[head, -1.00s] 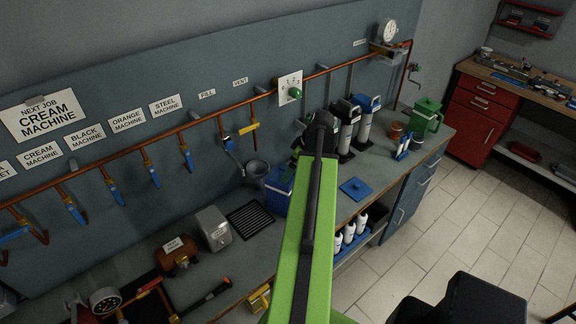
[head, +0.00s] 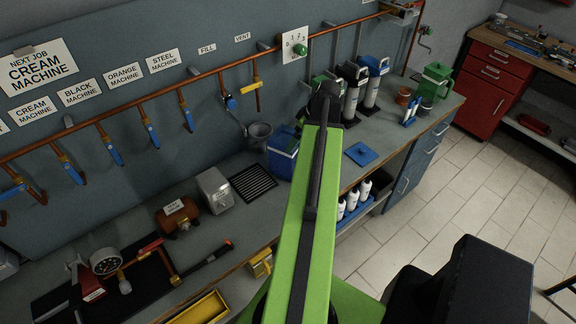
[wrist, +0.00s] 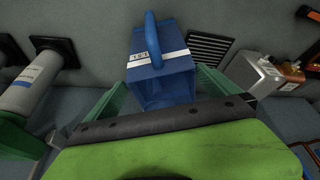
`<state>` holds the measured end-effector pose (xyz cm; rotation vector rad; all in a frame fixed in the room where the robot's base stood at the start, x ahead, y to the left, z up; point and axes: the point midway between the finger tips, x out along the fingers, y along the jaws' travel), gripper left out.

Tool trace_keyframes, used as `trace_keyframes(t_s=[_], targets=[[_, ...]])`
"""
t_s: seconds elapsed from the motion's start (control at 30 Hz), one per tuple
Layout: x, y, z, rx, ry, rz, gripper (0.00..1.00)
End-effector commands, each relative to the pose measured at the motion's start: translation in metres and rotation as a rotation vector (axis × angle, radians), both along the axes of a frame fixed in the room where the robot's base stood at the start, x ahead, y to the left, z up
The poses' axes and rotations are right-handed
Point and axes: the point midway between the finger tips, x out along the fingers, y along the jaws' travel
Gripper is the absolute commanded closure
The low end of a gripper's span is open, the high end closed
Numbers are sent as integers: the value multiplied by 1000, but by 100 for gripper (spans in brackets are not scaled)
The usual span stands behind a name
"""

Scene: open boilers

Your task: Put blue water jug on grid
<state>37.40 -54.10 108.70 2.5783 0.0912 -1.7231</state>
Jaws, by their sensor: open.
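The blue water jug (head: 283,158) stands on the bench, partly hidden behind my green arm in the head view. In the wrist view the jug (wrist: 160,78) shows a blue handle, a white label band and an open top. The grid (head: 253,184) is a black slatted panel on the bench just left of the jug; it also shows in the wrist view (wrist: 211,48), beyond the jug to the right. My gripper (wrist: 163,86) is open, with one green finger on each side of the jug. Contact with the jug cannot be told.
A grey metal box (head: 215,190) stands left of the grid, and a copper tank (head: 178,217) is further left. A grey bucket (head: 260,135) is behind, near the wall. A flat blue lid (head: 362,154) lies to the right. Pump bottles (head: 372,88) stand at the back right.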

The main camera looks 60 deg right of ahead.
Motion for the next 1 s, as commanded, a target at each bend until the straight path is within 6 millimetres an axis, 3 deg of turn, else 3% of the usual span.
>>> trace_keyframes(t_s=[0.03,0.1,0.37,0.67,0.93,1.0], targets=[[5,0,-21,0,0,1,0],[10,0,-31,0,0,0,0],[14,1,-35,0,0,0,0],[30,4,-80,0,0,0,0],[33,4,-79,0,0,0,0],[33,4,-79,0,0,0,9]])
